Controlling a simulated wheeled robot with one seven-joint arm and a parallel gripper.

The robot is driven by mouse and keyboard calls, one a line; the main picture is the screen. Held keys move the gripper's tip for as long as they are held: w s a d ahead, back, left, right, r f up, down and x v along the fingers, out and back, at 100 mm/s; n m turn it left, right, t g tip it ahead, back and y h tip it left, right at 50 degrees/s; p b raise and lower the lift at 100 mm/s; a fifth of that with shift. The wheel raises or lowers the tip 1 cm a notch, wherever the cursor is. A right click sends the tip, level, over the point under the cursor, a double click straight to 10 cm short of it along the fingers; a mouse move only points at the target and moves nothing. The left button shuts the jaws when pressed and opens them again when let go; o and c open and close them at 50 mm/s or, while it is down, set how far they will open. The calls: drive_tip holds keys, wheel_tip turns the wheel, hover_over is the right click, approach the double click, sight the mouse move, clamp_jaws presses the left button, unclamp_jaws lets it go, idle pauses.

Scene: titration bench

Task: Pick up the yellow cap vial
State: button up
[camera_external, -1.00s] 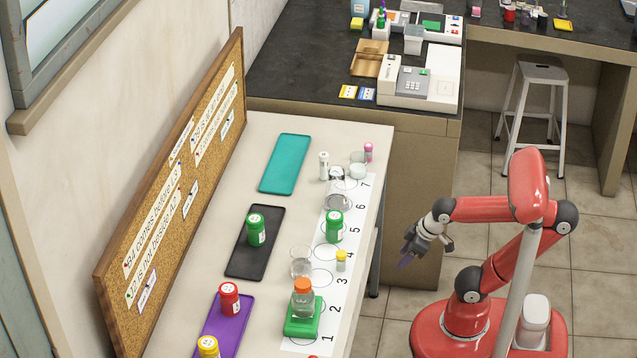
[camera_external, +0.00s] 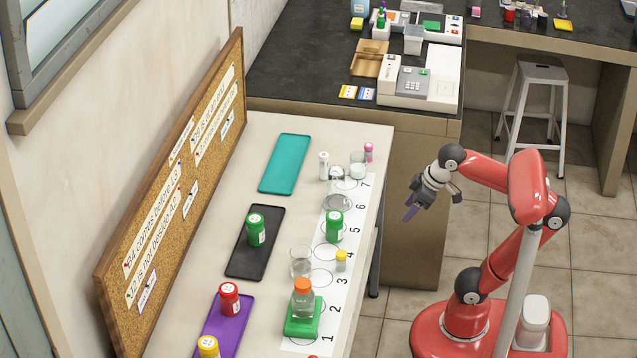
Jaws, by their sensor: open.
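The yellow cap vial (camera_external: 341,261) is a small clear vial with a yellow cap. It stands upright on the numbered white strip (camera_external: 322,281) near number 4, close to the table's right edge. A clear beaker (camera_external: 301,262) stands to its left and a green-lidded jar (camera_external: 334,227) behind it. My gripper (camera_external: 411,208) is open and empty. It is in the air off the right side of the table, well apart from the vial, and points down and to the left.
An orange-capped bottle (camera_external: 302,297) stands on a green block (camera_external: 303,318) in front of the vial. Glassware stands near number 7. Teal (camera_external: 285,164), black (camera_external: 241,262) and purple (camera_external: 232,338) trays lie further left, before a cork board (camera_external: 184,190).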

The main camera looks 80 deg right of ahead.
wheel_tip(320, 180, up, 5)
drive_tip(key=n+g+y+b, duration=0.2)
drive_tip(key=n+g+y, duration=0.15)
drive_tip(key=n, duration=0.65)
approach(342, 254)
drive_tip(key=a+r, duration=0.1)
drive_tip(key=shift+w+a+f+n+h, duration=0.35)
drive_tip(key=shift+w+a+f, duration=0.15)
drive_tip(key=shift+f, duration=0.25)
wheel_tip(342, 254, down, 3)
drive_tip(key=shift+f, duration=0.2)
drive_tip(key=x, duration=0.7)
drive_tip(key=shift+d+f+b, duration=0.15)
drive_tip(key=shift+f+b, duration=0.2)
drive_tip(key=shift+f, duration=0.05)
drive_tip(key=shift+c, duration=0.2)
drive_tip(key=c, duration=1)
